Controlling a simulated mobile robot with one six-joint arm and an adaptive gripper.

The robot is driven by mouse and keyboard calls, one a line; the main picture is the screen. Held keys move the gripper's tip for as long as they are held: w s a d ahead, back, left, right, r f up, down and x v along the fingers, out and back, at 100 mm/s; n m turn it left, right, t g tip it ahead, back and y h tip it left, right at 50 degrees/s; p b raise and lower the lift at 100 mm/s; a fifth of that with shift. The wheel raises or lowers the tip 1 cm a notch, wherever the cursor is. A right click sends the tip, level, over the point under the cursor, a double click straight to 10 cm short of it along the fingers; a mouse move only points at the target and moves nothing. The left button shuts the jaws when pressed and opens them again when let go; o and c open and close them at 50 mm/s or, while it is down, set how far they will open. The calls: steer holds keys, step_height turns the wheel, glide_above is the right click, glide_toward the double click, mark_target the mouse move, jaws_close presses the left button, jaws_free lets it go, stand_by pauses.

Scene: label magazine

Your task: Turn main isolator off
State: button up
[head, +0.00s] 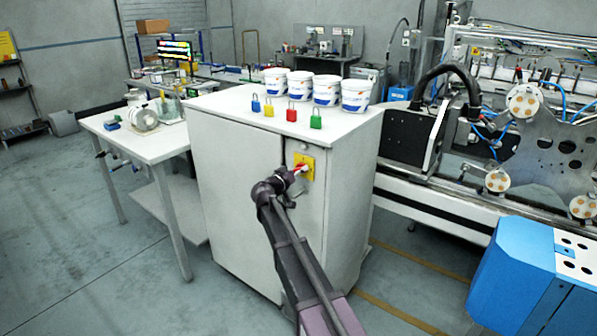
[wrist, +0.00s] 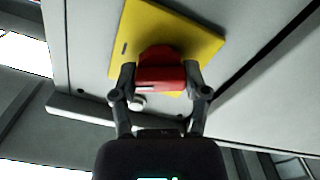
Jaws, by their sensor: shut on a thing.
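The main isolator is a red rotary handle on a yellow plate (head: 308,161), set on the front of a grey cabinet (head: 238,190). In the wrist view the red handle (wrist: 160,74) stands out from the yellow plate (wrist: 200,42). My gripper (wrist: 160,92) has one finger on each side of the red handle and is shut on it. In the head view my gripper (head: 291,176) reaches the plate from the lower left and hides part of the handle. Any markings on the plate are too small to read.
Blue, yellow, red and green padlocks (head: 291,113) stand on the cabinet top, in front of several white tubs (head: 328,90). A white table (head: 125,130) is at left. A machine (head: 500,130) stands at right, with a blue unit (head: 515,265) nearer. Floor at left is clear.

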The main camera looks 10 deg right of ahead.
steer(key=n, duration=0.6)
steer(key=shift+w, duration=0.15)
steer(key=n, duration=0.6)
steer(key=shift+n, duration=0.3)
steer(key=o, duration=1.2)
steer(key=shift+d, duration=0.1)
steer(key=shift+c, duration=0.2)
steer(key=shift+s, duration=0.2)
steer(key=v, duration=1.2)
steer(key=shift+w, duration=0.2)
